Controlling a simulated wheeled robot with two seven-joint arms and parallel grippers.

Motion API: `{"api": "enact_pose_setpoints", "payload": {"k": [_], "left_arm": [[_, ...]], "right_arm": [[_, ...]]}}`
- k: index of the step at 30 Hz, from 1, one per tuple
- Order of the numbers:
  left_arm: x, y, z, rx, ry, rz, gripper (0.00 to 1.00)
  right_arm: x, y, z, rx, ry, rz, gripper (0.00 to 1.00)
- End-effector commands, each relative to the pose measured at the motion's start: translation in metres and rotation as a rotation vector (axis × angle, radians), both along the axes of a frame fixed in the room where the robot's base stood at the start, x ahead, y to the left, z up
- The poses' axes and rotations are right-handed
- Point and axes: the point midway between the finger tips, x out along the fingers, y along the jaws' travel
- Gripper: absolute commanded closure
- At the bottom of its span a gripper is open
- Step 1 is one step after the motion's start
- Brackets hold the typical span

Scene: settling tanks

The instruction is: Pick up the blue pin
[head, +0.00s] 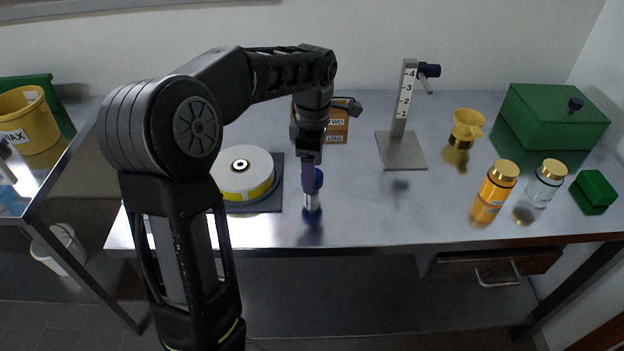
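The blue pin (317,180) has a round blue head and a short silvery shank. It is upright at the front middle of the steel table (370,215), with its reflection just below it. My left gripper (309,172) points straight down at the pin's head, and its fingers overlap the head in the head view. I see the fingers edge-on, so I cannot tell whether they are closed on the pin or still apart. Part of the head is hidden behind them. My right gripper is not in view.
A white disc on a dark base (265,205) stands left of the pin. A box marked TWO (335,133) is behind. A numbered post stand (402,150), yellow funnel (466,125), orange jar (495,185), clear jar (543,183) and green boxes (550,118) stand to the right.

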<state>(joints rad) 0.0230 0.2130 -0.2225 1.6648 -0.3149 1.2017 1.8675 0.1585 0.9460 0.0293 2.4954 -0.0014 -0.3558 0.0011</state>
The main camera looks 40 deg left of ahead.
Motion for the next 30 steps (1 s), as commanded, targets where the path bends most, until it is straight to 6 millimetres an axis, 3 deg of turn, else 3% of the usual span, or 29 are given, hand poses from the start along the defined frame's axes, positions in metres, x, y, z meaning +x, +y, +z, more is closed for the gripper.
{"api": "enact_pose_setpoints", "payload": {"k": [11, 22, 30], "left_arm": [[0.000, 0.000, -0.006, 0.000, 0.000, 0.001, 0.28], [0.000, 0.001, -0.051, -0.001, 0.002, 0.001, 0.28], [0.000, 0.001, -0.057, 0.000, -0.001, 0.000, 0.28]], "right_arm": [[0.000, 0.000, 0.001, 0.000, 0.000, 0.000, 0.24], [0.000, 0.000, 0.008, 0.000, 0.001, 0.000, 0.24], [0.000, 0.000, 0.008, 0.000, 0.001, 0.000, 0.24]]}}
